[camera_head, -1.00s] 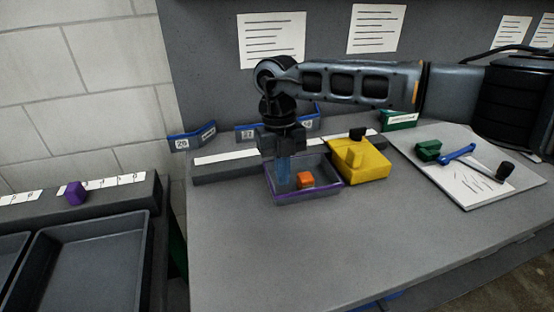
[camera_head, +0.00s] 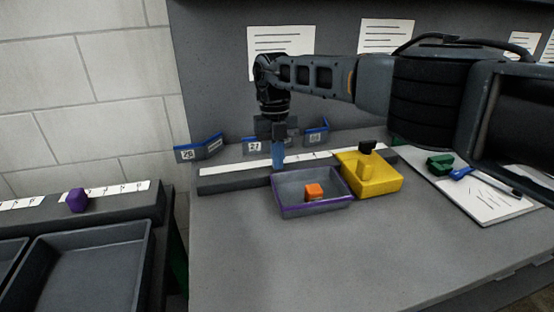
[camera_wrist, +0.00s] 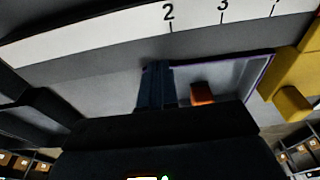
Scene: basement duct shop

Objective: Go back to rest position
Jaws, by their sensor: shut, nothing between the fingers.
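My gripper (camera_head: 278,157) points down with its blue fingers shut and empty. It is above the back left edge of a grey tray with a purple rim (camera_head: 316,212). An orange block (camera_head: 314,191) lies inside that tray, apart from my fingers. In the wrist view my blue fingers (camera_wrist: 157,88) are together, with the orange block (camera_wrist: 202,93) to their right.
A yellow block-shaped holder (camera_head: 376,186) with a black knob stands right of the tray. A numbered strip (camera_head: 225,169) runs behind it. A green block (camera_head: 440,164) and blue tool lie on a white sheet at right. A purple piece (camera_head: 77,200) sits at left above dark bins. The front tabletop is clear.

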